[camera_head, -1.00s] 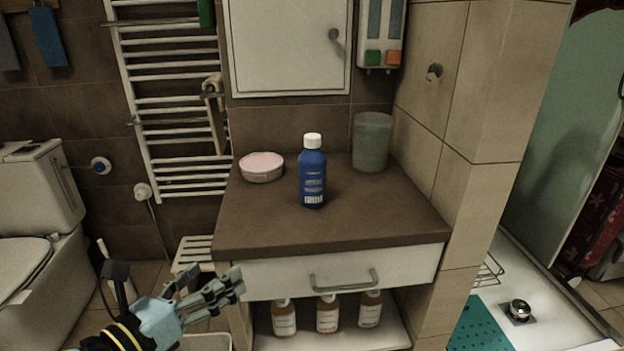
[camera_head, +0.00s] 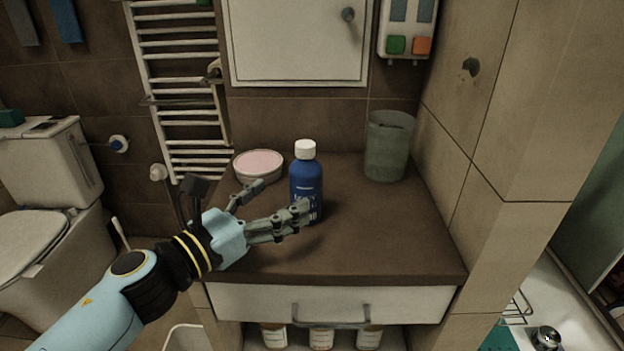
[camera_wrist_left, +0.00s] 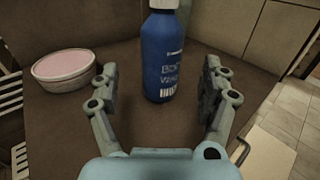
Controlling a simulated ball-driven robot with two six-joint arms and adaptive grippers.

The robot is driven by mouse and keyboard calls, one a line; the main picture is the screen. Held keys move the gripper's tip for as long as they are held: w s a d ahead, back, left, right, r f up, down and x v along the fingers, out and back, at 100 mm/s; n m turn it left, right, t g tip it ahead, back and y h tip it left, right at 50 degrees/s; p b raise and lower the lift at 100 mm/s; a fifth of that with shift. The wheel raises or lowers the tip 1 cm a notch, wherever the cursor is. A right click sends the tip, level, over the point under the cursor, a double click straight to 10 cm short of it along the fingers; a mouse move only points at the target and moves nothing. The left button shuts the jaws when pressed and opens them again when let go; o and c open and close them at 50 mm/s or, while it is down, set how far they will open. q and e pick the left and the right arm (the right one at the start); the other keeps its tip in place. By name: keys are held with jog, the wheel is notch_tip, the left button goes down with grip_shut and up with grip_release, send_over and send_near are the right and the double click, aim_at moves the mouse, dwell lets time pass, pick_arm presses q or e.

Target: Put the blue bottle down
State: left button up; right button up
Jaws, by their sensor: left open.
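The blue bottle (camera_head: 305,172) with a white cap stands upright on the brown countertop (camera_head: 390,235). My left gripper (camera_head: 281,203) reaches in from the left, low over the counter, and one finger overlaps the bottle's lower part in the head view. In the left wrist view the gripper (camera_wrist_left: 162,88) is open, with a finger to each side of the bottle (camera_wrist_left: 163,55). The bottle is just ahead of the fingertips, with gaps on both sides. My right gripper is not in view.
A round pink-topped container (camera_head: 258,166) stands behind and left of the bottle. A grey-green cup (camera_head: 388,147) stands at the back right by the tiled wall. A drawer handle (camera_head: 331,317) sticks out below the counter. The counter's right side is clear.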

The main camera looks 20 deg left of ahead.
aim_at(294, 191)
pick_arm(q)
jog(key=shift+x, duration=0.95)
jog(key=p+x, duration=0.1)
jog(key=x, duration=0.3)
jog(key=shift+w+d, duration=0.25)
jog(key=shift+w+d+f, duration=0.1)
jog(key=shift+w+d, duration=0.05)
jog(key=shift+w, duration=0.15)
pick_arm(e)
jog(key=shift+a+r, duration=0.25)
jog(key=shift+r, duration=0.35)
pick_arm(q)
jog(key=shift+c, duration=0.3)
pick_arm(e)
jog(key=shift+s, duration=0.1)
pick_arm(q)
jog(key=c, duration=1.4)
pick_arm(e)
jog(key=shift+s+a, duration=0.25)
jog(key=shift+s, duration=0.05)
